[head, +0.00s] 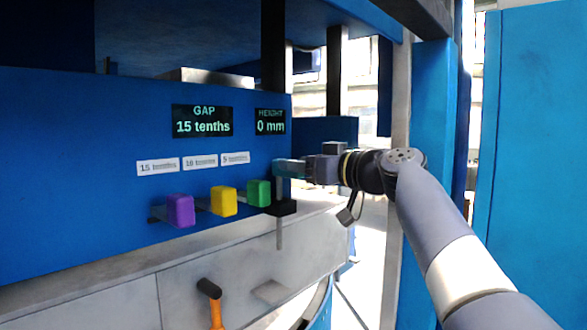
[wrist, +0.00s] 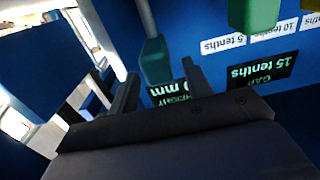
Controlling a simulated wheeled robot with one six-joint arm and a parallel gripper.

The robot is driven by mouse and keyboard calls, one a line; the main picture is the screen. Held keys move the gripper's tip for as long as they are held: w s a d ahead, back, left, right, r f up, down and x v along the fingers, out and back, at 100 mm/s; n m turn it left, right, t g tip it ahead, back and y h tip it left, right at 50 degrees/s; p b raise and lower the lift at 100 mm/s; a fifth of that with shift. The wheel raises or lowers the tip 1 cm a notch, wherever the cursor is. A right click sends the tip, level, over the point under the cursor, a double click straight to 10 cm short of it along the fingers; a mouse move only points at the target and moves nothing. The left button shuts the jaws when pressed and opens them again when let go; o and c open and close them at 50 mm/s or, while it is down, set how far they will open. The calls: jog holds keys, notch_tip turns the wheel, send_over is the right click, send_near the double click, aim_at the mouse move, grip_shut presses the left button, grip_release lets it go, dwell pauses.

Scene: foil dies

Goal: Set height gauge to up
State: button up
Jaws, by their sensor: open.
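The height gauge appears to be a teal block (head: 289,168) on a thin pale rod, at the right end of the blue panel. My gripper (head: 306,170) comes in from the right with its fingers at the block. In the wrist view the teal block (wrist: 156,62) lies between the spread fingertips of my gripper (wrist: 160,76); I cannot tell whether they touch it. The height display (head: 270,121) reads 0 mm. It also shows in the wrist view (wrist: 172,94), partly hidden behind a finger.
The gap display (head: 202,121) reads 15 tenths. Purple (head: 180,210), yellow (head: 223,201) and green (head: 258,193) blocks stick out below labels. A black block (head: 282,207) sits beside the green one. An orange-stemmed handle (head: 215,312) stands lower front. A blue panel (head: 535,150) stands at right.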

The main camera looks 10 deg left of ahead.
jog(key=b+v, duration=0.1)
jog(key=v, duration=0.4)
jog(key=shift+d+b, duration=0.1)
jog(key=shift+b, duration=0.25)
jog(key=p, duration=0.4)
send_over(281, 198)
jog(key=v, duration=0.3)
jog(key=shift+r, duration=0.15)
notch_tip(281, 198, down, 8)
jog(key=b, duration=0.4)
jog(key=shift+s+d+f+b, duration=0.1)
jog(key=shift+d+f+b, duration=0.1)
jog(key=shift+b, duration=0.2)
jog(key=shift+r, duration=0.1)
